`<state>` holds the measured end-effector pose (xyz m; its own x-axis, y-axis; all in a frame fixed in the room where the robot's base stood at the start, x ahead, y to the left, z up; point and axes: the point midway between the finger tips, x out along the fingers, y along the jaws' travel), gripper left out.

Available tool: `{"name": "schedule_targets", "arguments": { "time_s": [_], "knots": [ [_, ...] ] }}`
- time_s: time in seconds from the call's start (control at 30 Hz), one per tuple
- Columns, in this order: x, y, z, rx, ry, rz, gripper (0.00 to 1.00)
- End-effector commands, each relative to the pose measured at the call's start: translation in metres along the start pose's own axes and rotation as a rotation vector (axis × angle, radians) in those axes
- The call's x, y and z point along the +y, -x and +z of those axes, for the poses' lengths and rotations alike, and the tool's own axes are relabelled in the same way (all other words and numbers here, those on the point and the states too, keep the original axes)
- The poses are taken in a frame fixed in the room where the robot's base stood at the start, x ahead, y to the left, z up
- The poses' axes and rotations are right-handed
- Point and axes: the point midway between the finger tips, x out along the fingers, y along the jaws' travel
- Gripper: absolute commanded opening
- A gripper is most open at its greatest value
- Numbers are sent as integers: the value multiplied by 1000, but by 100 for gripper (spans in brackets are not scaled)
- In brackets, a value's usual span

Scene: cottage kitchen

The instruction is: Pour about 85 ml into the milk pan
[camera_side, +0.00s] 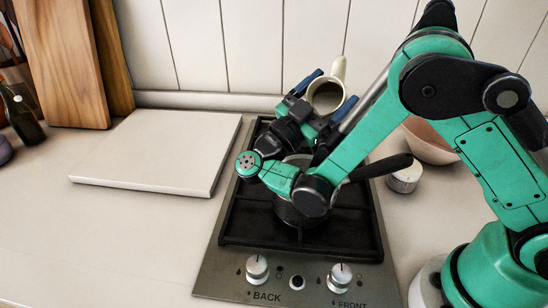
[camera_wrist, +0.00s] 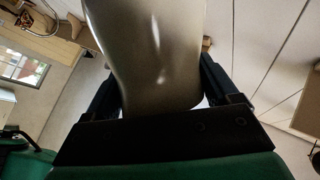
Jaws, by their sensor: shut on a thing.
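My gripper (camera_side: 327,98) is shut on a cream jug (camera_side: 338,69), with one blue finger on each side of it. The jug is above the back of the hob. It appears tilted, its round mouth facing the side camera and its handle at the top. The inside looks brownish; I cannot tell the liquid level. In the wrist view the jug's smooth side (camera_wrist: 150,50) fills the space between the fingers. The milk pan (camera_side: 286,213) sits on the hob below, its black handle pointing right. My arm covers much of it, so its contents are hidden. No stream is visible.
The hob (camera_side: 214,272) has knobs at its front. A pale slab (camera_side: 150,150) lies left of it, with wooden boards (camera_side: 62,60) and a dark bottle (camera_side: 22,115) farther left. A white pot (camera_side: 404,178) and a pinkish bowl (camera_side: 430,143) stand at the right.

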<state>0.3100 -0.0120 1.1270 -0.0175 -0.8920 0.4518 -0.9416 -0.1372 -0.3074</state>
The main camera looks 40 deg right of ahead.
Motion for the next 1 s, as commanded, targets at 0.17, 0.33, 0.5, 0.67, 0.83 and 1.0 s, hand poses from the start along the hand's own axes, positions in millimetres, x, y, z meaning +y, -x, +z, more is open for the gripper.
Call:
{"name": "schedule_targets", "arguments": {
  "time_s": [0.17, 0.33, 0.5, 0.67, 0.83, 1.0],
  "knots": [
    [0, 0, -1, 30, -12, -5, 2],
    [0, 0, -2, 56, -22, -9, 2],
    [0, 1, -4, 90, -35, -14, 2],
    [0, 1, -5, 123, -48, -19, 2],
    [-1, 2, -7, 160, -62, -25, 2],
    [-2, 1, -10, 191, -74, -30, 2]
  ]
}}
